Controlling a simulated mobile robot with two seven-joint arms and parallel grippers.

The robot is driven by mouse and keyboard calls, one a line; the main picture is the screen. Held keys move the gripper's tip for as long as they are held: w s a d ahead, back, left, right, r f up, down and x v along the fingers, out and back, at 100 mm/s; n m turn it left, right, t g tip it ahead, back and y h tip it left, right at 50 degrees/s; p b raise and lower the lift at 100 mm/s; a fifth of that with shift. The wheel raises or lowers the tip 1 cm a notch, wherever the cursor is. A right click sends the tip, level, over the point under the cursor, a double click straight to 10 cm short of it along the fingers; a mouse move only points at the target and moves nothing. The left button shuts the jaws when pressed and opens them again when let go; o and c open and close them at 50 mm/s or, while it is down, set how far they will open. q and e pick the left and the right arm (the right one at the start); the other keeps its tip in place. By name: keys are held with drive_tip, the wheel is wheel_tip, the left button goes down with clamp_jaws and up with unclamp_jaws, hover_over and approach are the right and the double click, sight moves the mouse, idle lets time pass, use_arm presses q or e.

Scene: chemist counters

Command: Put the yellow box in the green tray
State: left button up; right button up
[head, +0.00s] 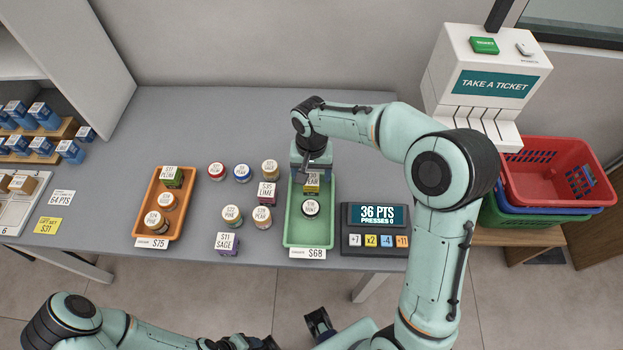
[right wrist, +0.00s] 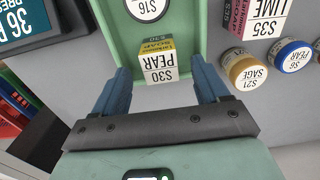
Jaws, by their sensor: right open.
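The yellow box (head: 312,188), with a white PEAR label on top, is inside the green tray (head: 293,228), toward its far end. In the right wrist view the yellow box (right wrist: 158,62) stands between the two separated blue fingers, with gaps at both sides. My right gripper (head: 311,166) is above the far end of the tray, open, and partly covers the box in the head view. The green tray (right wrist: 103,40) also shows in the right wrist view. My left arm lies along the bottom of the head view; the state of its gripper is unclear.
A round MINT jar (head: 310,208) stands in the tray, nearer its front. A points display (head: 375,230) is close on the right. Several jars and boxes, including a LIME box (head: 267,192), stand to the left, before an orange tray (head: 183,203).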

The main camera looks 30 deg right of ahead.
sight(311, 179)
wheel_tip(311, 179, up, 7)
drive_tip(key=shift+r+p, duration=0.2)
drive_tip(key=shift+p, duration=0.1)
idle(0.5)
